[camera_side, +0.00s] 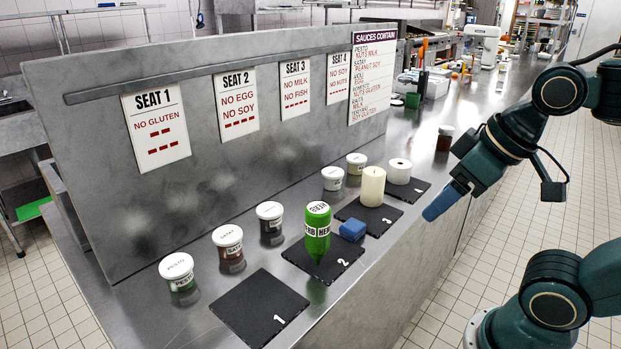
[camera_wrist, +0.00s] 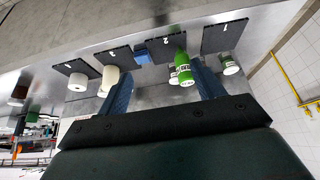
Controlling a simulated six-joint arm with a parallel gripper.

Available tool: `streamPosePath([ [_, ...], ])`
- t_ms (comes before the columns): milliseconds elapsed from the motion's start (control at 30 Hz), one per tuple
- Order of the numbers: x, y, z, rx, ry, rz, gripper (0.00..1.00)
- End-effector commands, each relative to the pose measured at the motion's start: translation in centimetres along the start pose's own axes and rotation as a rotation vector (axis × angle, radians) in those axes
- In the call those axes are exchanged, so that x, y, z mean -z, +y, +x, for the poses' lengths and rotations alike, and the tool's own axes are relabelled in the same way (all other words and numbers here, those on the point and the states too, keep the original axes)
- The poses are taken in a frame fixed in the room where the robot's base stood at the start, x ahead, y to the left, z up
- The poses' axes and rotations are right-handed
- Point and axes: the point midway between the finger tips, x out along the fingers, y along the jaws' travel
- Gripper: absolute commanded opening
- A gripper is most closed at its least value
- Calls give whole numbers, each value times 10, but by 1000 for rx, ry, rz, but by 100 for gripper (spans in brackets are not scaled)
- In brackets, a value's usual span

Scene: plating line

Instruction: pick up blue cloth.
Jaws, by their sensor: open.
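The blue cloth (camera_side: 352,230) is a small folded block at the right corner of the black mat marked 2 (camera_side: 332,272). It also shows in the wrist view (camera_wrist: 142,56), small and far off, near the top. My gripper (camera_side: 436,208) is in the air to the right of the cloth, apart from it, by the counter's front edge in the side view. In the wrist view my gripper's two blue fingers (camera_wrist: 162,84) stand apart with nothing held between them.
A green herb bottle (camera_side: 317,232) stands beside the cloth on the same mat. A cream cylinder (camera_side: 372,186) stands on mat 3, and a white roll (camera_side: 399,171) on the mat behind. Mat 1 (camera_side: 258,306) is empty. Labelled sauce tubs (camera_side: 228,241) line the back panel.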

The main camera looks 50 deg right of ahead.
Motion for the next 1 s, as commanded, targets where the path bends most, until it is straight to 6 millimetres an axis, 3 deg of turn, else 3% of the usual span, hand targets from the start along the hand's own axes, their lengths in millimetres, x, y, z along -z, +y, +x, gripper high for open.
streamPosePath([
  [433, 14, -1, 2, 10, -33, 81, 67],
  [667, 44, -1, 10, 27, -109, 272, 67],
  [1000, 94, 13, 36, 39, -250, 619, 67],
])
